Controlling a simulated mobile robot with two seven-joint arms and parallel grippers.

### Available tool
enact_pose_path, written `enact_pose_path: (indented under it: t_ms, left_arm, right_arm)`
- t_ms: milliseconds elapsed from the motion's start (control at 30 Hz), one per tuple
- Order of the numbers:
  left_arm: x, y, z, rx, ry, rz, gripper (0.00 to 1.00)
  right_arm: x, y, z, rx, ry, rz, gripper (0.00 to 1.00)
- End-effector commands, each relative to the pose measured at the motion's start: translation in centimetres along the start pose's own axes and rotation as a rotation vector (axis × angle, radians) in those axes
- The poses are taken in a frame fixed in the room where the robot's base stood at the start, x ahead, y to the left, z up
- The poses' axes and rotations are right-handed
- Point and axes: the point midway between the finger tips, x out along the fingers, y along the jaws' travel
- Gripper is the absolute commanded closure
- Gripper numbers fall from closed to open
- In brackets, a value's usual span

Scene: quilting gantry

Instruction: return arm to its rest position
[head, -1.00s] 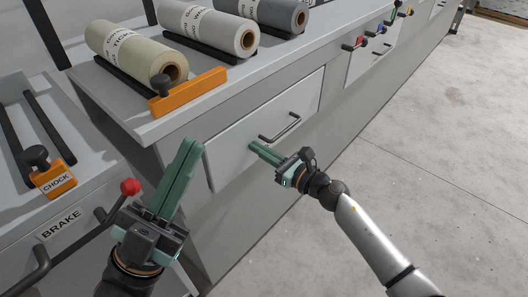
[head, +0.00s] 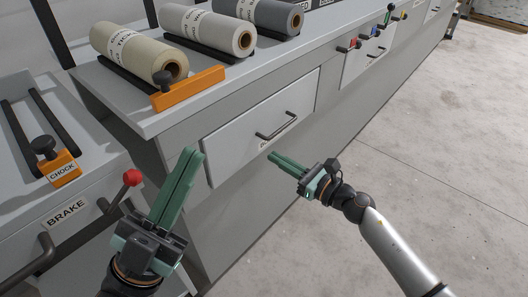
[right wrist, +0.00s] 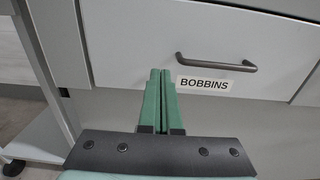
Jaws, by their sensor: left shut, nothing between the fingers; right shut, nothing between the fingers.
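My right gripper (head: 271,157) is shut and empty, in front of the cabinet and below a drawer's handle in the head view. In the right wrist view its green fingers (right wrist: 160,72) lie together, pointing at the drawer marked BOBBINS (right wrist: 120,45). My left gripper (head: 192,153) is shut and empty, its green fingers pointing up. It is in front of the cabinet, right of the red-knobbed brake lever (head: 131,178). The drawer (head: 235,125) appears closed, with its dark handle (head: 277,125) clear of both grippers.
Several fabric rolls (head: 205,30) lie on the cabinet top behind an orange chock (head: 190,90). Another orange chock (head: 62,172) sits at the left on the lower unit. Coloured-handled items (head: 375,32) stick out farther along. The floor (head: 440,120) at right is clear.

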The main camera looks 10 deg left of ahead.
Motion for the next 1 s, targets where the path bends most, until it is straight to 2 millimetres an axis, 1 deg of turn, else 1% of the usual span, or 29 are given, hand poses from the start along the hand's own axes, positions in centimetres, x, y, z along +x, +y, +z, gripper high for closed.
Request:
enact_pose_path:
  t_ms: [33,100,200,300,433,600,667,767,833,867,900,933,1000]
  left_arm:
    - [0.3,-0.2,-0.3,0.006,0.002,0.002,1.00]
    - [0.4,-0.2,-0.4,0.011,0.003,0.003,1.00]
    - [0.5,-0.3,-0.6,0.015,0.006,0.004,1.00]
    - [0.5,-0.3,-0.6,0.017,0.009,0.004,1.00]
    - [0.5,-0.3,-0.6,0.019,0.009,0.004,1.00]
    - [0.5,-0.5,-0.5,0.023,0.009,0.001,1.00]
    - [0.6,-0.5,-0.5,0.024,0.008,-0.001,1.00]
    - [0.5,-0.5,-0.5,0.022,0.007,-0.001,1.00]
    - [0.5,-0.5,-0.5,0.021,0.007,-0.001,1.00]
    - [0.5,-0.4,-0.5,0.021,0.007,0.000,1.00]
    - [0.5,-0.4,-0.5,0.021,0.007,0.000,1.00]
    - [0.5,-0.4,-0.5,0.020,0.007,0.000,1.00]
    - [0.5,-0.4,-0.5,0.020,0.006,0.000,1.00]
  right_arm:
    - [-1.4,0.0,0.1,0.000,0.002,-0.001,1.00]
    - [-2.9,0.0,0.1,0.001,0.002,0.000,1.00]
    - [-4.6,0.0,0.0,0.000,0.002,0.000,1.00]
    - [-5.8,0.0,0.0,0.002,0.001,0.000,1.00]
    - [-6.6,0.0,0.0,0.001,0.000,0.001,1.00]
    - [-6.7,0.1,0.0,0.005,-0.001,0.002,1.00]
    - [-6.8,0.5,0.2,0.034,-0.012,0.005,1.00]
    - [-7.3,2.3,1.5,0.200,-0.072,0.023,1.00]
    - [-8.3,4.4,3.4,0.413,-0.147,0.052,1.00]
    - [-8.9,5.3,4.4,0.525,-0.186,0.070,1.00]
    - [-9.9,6.5,5.9,0.686,-0.241,0.099,1.00]
    - [-10.8,7.3,7.2,0.812,-0.283,0.125,1.00]
    - [-13.1,8.9,10.1,1.098,-0.379,0.199,1.00]
